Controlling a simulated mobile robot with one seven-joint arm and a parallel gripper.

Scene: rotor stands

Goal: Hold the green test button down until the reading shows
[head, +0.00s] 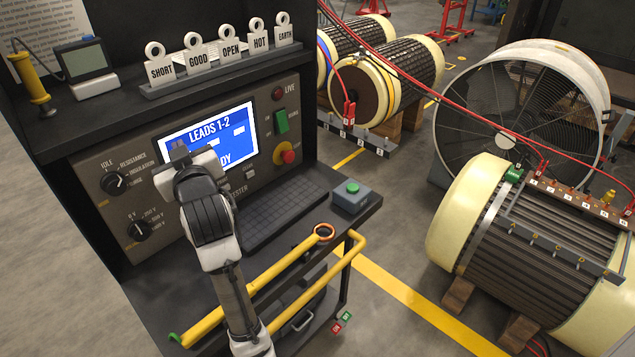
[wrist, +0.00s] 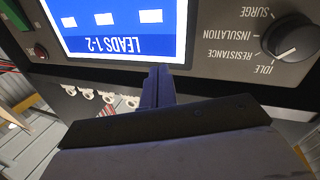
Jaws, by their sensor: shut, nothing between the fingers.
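The green test button (head: 353,187) sits on top of a small grey-blue box on the tester's shelf, right of the keyboard. Nothing touches it, and it is not in the wrist view. The tester's screen (head: 236,127) is lit blue and reads "LEADS 1-2"; lower text ends in "DY", its start hidden by my arm. The screen also shows upside down in the wrist view (wrist: 115,25). My gripper (wrist: 157,72) is shut and empty, in front of the panel by the screen's edge, well left of the button. Its fingertips are hard to make out in the head view.
Two knobs (head: 114,182) are left of the screen. A green rocker switch (head: 281,122) and a red stop button (head: 288,157) are right of it. Tags (head: 196,62) stand on the upper shelf. A yellow rail (head: 285,270) runs along the front. Rotors (head: 530,245) stand right.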

